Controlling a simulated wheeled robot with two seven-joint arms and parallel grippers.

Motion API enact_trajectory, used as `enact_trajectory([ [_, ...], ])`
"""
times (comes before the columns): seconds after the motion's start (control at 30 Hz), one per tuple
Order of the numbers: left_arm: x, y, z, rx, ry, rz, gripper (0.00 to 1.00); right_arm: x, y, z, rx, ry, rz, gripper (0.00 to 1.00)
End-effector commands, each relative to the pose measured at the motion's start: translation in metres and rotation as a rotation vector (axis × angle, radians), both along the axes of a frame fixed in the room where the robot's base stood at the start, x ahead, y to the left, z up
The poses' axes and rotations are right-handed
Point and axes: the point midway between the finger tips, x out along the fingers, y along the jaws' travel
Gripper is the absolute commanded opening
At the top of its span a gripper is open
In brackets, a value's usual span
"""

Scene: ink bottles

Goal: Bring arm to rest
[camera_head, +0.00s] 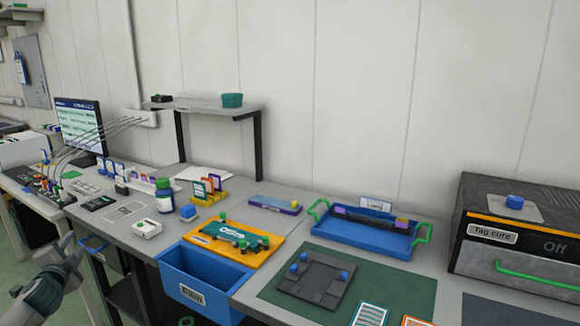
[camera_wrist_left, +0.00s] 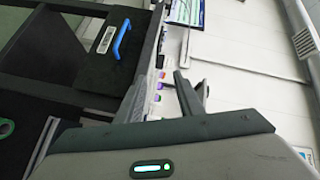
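My left gripper (camera_head: 74,248) is at the lower left of the head view, in front of the bench's left part and apart from everything on it. Its two fingers stand apart with nothing between them. In the left wrist view the fingers (camera_wrist_left: 194,88) also show, empty, with a small gap between them. My right arm and gripper are in neither view.
An open blue drawer (camera_head: 197,292) juts from the bench front, right of my left gripper. A blue tray with green handles (camera_head: 362,241), a green mat (camera_head: 405,292) and a curing box (camera_head: 522,238) are to the right. Floor shows around my left arm.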

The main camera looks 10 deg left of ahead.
Motion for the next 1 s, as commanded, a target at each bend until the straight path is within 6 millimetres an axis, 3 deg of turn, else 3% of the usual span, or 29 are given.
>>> enact_trajectory([
  [0.2, -0.033, 0.033, -0.048, -0.25, 0.081, 0.229, 0.34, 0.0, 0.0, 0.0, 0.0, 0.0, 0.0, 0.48],
  [0.43, -0.067, 0.041, -0.095, -0.435, 0.164, 0.402, 0.34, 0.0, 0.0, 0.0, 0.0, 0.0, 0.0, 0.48],
  [0.77, -0.091, -0.035, -0.212, -0.519, 0.297, 0.354, 0.34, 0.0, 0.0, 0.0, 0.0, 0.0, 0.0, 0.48],
  [1.0, -0.138, -0.123, -0.32, -0.623, 0.432, 0.321, 0.34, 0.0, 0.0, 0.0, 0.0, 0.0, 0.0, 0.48],
])
